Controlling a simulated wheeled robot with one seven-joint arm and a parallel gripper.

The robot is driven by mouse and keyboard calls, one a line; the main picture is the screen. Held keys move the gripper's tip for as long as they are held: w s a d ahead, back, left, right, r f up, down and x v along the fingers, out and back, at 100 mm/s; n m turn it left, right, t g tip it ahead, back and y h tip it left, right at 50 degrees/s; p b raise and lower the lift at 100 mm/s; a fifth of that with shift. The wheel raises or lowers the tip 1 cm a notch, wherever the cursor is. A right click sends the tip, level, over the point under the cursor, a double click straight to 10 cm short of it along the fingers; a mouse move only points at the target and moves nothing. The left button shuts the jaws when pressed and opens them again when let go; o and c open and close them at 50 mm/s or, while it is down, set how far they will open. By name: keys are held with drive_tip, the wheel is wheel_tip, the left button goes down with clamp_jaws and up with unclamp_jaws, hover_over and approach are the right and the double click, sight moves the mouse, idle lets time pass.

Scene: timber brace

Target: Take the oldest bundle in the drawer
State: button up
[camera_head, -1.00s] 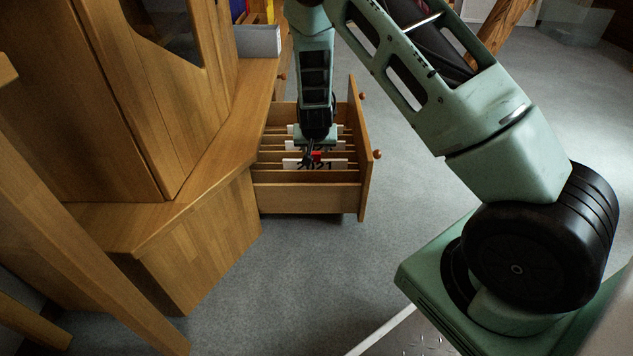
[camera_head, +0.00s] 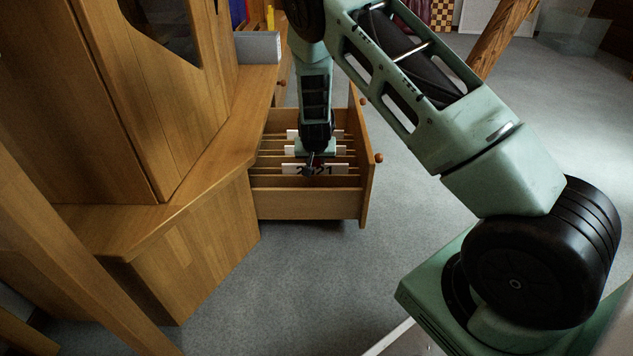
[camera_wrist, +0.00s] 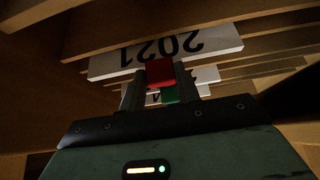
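The open drawer (camera_head: 305,205) has several wooden dividers with white labels. The front label reads 2021 (camera_head: 338,169); it shows upside down in the wrist view (camera_wrist: 205,42). Labels behind it are partly hidden by my arm and cannot be read. My gripper (camera_head: 309,168) points down into the drawer. In the wrist view its fingers (camera_wrist: 160,85) are apart, with a red bundle (camera_wrist: 160,72) between them, filling most of the gap. I cannot tell if they press on it. A green bundle (camera_wrist: 170,95) shows just below the red one. The drawer's bottom is dark.
The wooden cabinet (camera_head: 200,215) stands close to the left of the drawer. A grey box (camera_head: 258,47) sits on its ledge. A slanted wooden beam (camera_head: 495,40) stands at the upper right. The grey floor (camera_head: 420,215) right of the drawer is clear.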

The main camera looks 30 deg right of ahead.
clamp_jaws()
drive_tip(key=shift+r, duration=0.25)
drive_tip(key=shift+r+p, duration=1.3)
drive_tip(key=shift+p, duration=0.1)
wheel_tip(320, 180, up, 8)
drive_tip(key=p, duration=0.7)
